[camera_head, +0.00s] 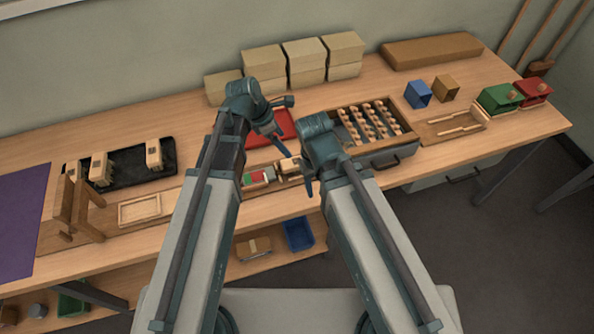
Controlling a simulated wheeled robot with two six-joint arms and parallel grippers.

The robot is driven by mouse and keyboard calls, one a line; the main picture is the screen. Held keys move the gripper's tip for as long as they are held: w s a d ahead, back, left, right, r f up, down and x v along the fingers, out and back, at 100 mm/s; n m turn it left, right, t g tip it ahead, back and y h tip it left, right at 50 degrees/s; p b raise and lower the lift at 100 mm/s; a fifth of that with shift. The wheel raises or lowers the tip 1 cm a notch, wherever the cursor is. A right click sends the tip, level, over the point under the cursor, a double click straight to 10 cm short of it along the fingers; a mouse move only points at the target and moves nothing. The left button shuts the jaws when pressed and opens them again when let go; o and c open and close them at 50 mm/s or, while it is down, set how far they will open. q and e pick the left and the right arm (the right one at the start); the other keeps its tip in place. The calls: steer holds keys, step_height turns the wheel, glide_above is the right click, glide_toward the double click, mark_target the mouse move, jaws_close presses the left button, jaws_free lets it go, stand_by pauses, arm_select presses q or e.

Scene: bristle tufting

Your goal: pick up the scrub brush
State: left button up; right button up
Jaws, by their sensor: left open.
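Several pale wooden brush-like blocks (102,168) stand on a black tray (133,178) at the left of the bench. I cannot tell for sure which piece is the scrub brush. A small wooden block (290,166) also lies between my two arms, partly hidden. My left gripper (287,127) is open and empty, its fingers spread above the bench near a red tray (283,128). My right gripper (310,187) points down near the bench's front edge, partly hidden by its own arm; its jaws do not show clearly.
A case with rows of wooden pieces (372,124) stands right of centre. Stacked cream boxes (305,60) line the back. A wooden frame (78,205) stands at the left. Blue (418,94), green (499,99) and red (534,93) bins stand at the right.

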arm_select(q)
steer(key=shift+w, duration=0.1)
steer(key=b, duration=0.7)
glide_above(296, 161)
steer(key=a, duration=0.2)
steer(key=f, duration=0.7)
steer(key=shift+s+d+f, duration=0.15)
steer(key=shift+s+d, duration=0.1)
steer(key=shift+s, duration=0.15)
steer(key=shift+d+f+b, duration=0.25)
steer(key=shift+f+b, duration=0.15)
steer(key=shift+b, duration=0.1)
steer(key=b+x, duration=0.5)
steer(key=shift+w+a+f, duration=0.1)
steer(key=shift+a+f, duration=0.05)
steer(key=shift+a, duration=0.05)
steer(key=shift+f, duration=0.2)
steer(key=shift+c, duration=0.3)
jaws_close()
